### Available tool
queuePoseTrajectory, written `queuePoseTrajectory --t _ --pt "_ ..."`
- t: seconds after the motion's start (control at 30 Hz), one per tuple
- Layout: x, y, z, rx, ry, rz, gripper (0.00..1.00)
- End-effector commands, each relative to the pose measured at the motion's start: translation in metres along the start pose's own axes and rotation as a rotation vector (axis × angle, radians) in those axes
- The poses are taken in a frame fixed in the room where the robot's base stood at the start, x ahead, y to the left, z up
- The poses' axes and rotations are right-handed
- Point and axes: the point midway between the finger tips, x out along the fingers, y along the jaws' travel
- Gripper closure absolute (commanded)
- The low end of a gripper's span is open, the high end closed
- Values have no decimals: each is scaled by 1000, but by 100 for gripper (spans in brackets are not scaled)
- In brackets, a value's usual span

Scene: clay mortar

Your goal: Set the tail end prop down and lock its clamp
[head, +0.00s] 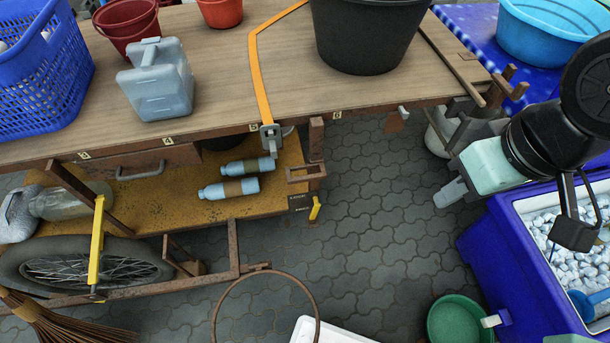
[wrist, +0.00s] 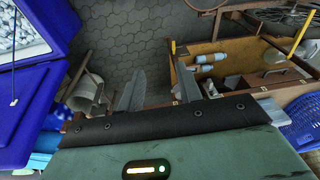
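A rusty upright post (head: 317,140), which looks like the tail end prop, stands at the right end of the wooden cart. A small rusty bracket (head: 306,173) sits beside its lower part. A short yellow lever (head: 315,208), perhaps its clamp, hangs below the bracket next to a small dark label. In the wrist view a yellow piece (wrist: 173,48) shows at the cart's corner. I cannot tell whether the clamp is locked. My gripper (head: 447,178) is right of the post, well apart from it, over the paving. In the wrist view its two fingers (wrist: 160,92) are spread and empty.
The cart top (head: 215,85) bears a black tub (head: 365,35), a grey jug (head: 158,85) and a blue basket (head: 40,75). A blue cooler of ice (head: 500,260) stands below my arm. Paving (head: 385,225) is open between cart and cooler. A green bowl (head: 458,322) lies in front.

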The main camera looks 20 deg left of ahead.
Motion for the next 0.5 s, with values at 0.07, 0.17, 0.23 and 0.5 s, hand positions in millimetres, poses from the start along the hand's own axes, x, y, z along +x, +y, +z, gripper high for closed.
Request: queuePoseTrajectory --t 0.07,0.17,0.23,0.5 --pt "27 1 -10 8 31 -13 65" --pt "59 0 -26 19 89 -38 65" --pt "88 -2 -39 31 140 -66 65" --pt "201 -21 -88 113 364 -250 65"
